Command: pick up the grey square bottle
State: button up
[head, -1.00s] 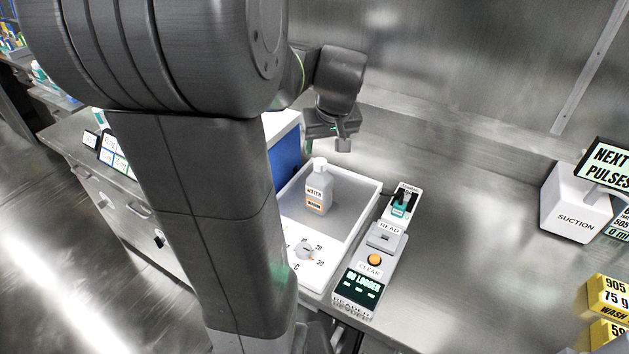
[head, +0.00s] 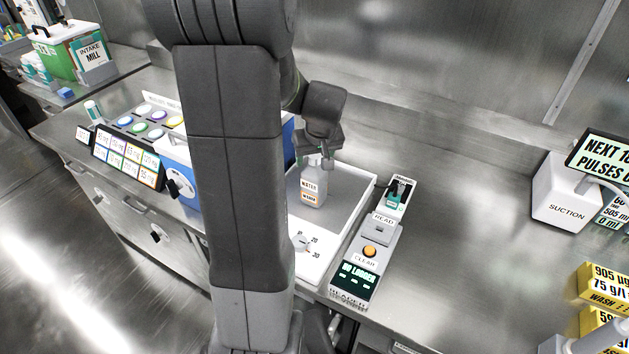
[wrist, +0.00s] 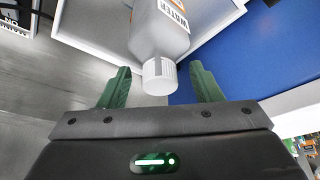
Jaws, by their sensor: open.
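The grey square bottle (head: 313,187) stands upright in a white-rimmed tray, with a label reading WATER and an orange band. In the wrist view the bottle (wrist: 158,32) shows its white cap (wrist: 159,76) between my two green fingers. My gripper (head: 314,158) is at the top of the bottle in the head view, and partly hides the cap. In the wrist view my gripper (wrist: 159,88) is open, with a gap between each finger and the cap. The bottle is not gripped.
The white tray (head: 356,204) has a dial at its front. A blue panel (wrist: 235,60) stands close beside the bottle. A suction unit (head: 566,197) and yellow boxes (head: 604,284) are farther right, with bare counter between.

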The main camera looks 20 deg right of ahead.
jog(key=shift+s, duration=0.1)
grip_shut()
dwell(0.4)
